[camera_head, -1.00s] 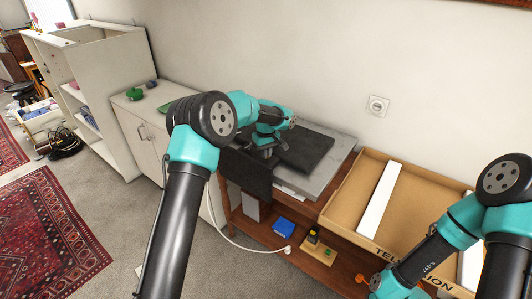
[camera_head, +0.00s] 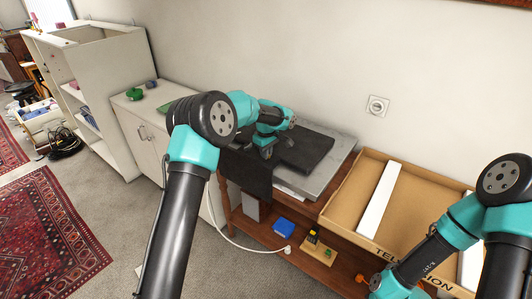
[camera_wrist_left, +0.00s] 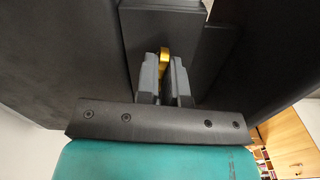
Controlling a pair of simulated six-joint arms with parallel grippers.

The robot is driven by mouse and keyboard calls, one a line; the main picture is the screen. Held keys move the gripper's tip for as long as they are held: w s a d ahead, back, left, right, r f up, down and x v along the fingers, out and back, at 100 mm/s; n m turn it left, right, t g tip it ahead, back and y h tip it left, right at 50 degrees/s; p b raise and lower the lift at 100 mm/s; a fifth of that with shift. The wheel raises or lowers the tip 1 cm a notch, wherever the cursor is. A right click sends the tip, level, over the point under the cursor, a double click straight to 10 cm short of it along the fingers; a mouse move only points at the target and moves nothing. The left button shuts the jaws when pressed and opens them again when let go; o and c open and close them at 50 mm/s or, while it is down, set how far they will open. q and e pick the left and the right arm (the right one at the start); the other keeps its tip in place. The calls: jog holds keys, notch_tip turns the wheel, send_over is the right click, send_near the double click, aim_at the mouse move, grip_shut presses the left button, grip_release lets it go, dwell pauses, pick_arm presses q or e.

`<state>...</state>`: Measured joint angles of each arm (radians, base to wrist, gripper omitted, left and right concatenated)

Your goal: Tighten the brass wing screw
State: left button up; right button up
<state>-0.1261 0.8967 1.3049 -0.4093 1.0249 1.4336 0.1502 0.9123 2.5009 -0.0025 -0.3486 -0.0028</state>
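The brass wing screw (camera_wrist_left: 164,60) shows as a narrow gold piece between my left fingertips in the left wrist view. It sits against a dark block, and the fingers hide much of it. My left gripper (camera_wrist_left: 165,78) is closed on it, one grey finger on each side. In the head view my left gripper (camera_head: 267,151) is low between dark panels (camera_head: 305,150) over the grey bench top; the screw cannot be made out there. My right arm comes in at the lower right, and its gripper does not show.
An open cardboard box (camera_head: 345,205) with white foam strips stands right of the grey top (camera_head: 335,162). A blue box (camera_head: 284,229) lies on the wooden shelf below, near a white cable (camera_head: 222,228). A white cabinet (camera_head: 140,142) stands left. Dark surfaces crowd my left fingers closely.

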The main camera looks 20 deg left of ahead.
pick_arm(q)
jog(key=o, duration=0.5)
jog(key=shift+c, duration=0.2)
jog(key=shift+r, duration=0.2)
notch_tip(320, 180, up, 17)
dwell(0.5)
